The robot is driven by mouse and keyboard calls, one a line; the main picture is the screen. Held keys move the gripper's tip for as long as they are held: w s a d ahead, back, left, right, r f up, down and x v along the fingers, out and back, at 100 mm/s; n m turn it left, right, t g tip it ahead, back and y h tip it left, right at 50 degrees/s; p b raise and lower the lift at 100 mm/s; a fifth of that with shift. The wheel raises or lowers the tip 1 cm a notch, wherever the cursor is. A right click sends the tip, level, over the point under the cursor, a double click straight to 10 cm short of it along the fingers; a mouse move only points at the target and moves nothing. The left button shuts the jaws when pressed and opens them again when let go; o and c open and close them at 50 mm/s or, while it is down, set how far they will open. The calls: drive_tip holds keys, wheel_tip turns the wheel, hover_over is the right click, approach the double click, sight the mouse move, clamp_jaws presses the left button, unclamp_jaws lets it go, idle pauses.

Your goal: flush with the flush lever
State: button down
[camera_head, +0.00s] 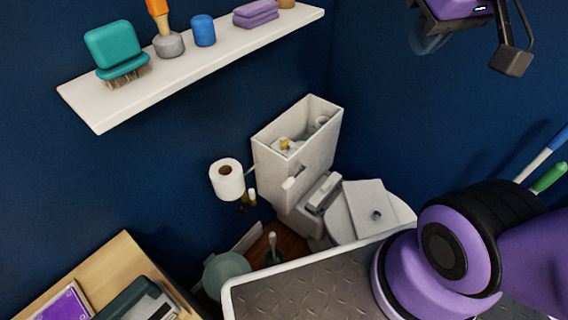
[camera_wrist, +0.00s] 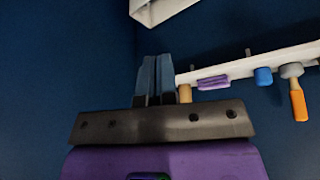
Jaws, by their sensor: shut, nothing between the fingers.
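The white toilet tank (camera_head: 310,160) stands without a lid near the corner in the head view, with fittings showing inside. The flush lever (camera_head: 293,179) is a small pale handle on the tank's front. My gripper (camera_wrist: 156,62) shows in the wrist view with its two bluish fingers together and nothing between them. In the head view my wrist is high at the upper right, well apart from the lever. The lever cannot be made out in the wrist view.
A white shelf (camera_head: 95,110) with a teal brush (camera_head: 112,45), a blue cup (camera_head: 204,30) and purple towels (camera_head: 256,13) is above the tank's left. A toilet paper roll (camera_head: 226,179) is beside the tank. A wooden cabinet (camera_head: 98,268) is lower left.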

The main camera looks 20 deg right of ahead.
drive_tip(key=w+f+n+g+h, duration=0.1)
drive_tip(key=w+f+n, duration=0.5)
drive_tip(key=w, duration=0.5)
drive_tip(key=n+g+y, duration=0.3)
drive_tip(key=n, duration=1.5)
hover_over(288, 182)
drive_tip(key=s+d, duration=0.2)
wheel_tip(288, 182, down, 36)
drive_tip(key=shift+w, duration=0.1)
drive_tip(key=f, duration=0.4)
drive_tip(key=w+a+f, duration=0.1)
drive_tip(key=f, duration=0.8)
drive_tip(key=shift+w+a+f, duration=0.25)
drive_tip(key=shift+a+f, duration=0.05)
drive_tip(key=shift+f, duration=0.05)
